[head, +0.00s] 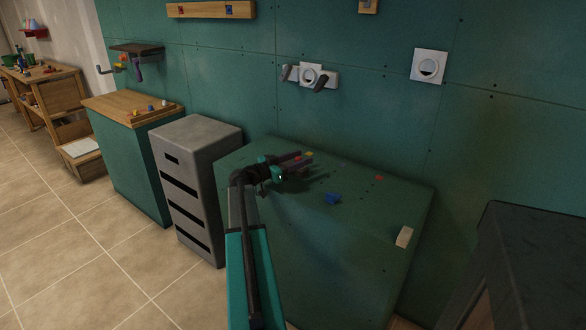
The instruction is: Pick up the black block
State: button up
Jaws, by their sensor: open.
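My gripper (305,159) reaches over the back left part of the green plasterboard table (345,255), its dark fingers pointing right. It looks open, and I see nothing held between the fingers. I cannot make out a black block for sure. Dark small shapes and shadows lie near the fingers, and the gripper may hide part of that area.
A yellow piece (309,153) shows by the fingers. A grey drawer unit (190,185) stands left; a dark cabinet (525,250) stands right.

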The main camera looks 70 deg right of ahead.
grip_shut()
dwell(0.3)
jog(key=shift+r, duration=0.1)
jog(key=shift+r, duration=1.5)
jog(key=shift+s+a+r+b, duration=0.1)
jog(key=shift+a+r+b, duration=0.1)
jog(key=shift+a+b, duration=0.15)
jog(key=s+a+r+b, duration=0.1)
jog(key=s+a, duration=0.3)
jog(key=a, duration=1)
jog(key=shift+a+r, duration=0.25)
jog(key=shift+a, duration=0.15)
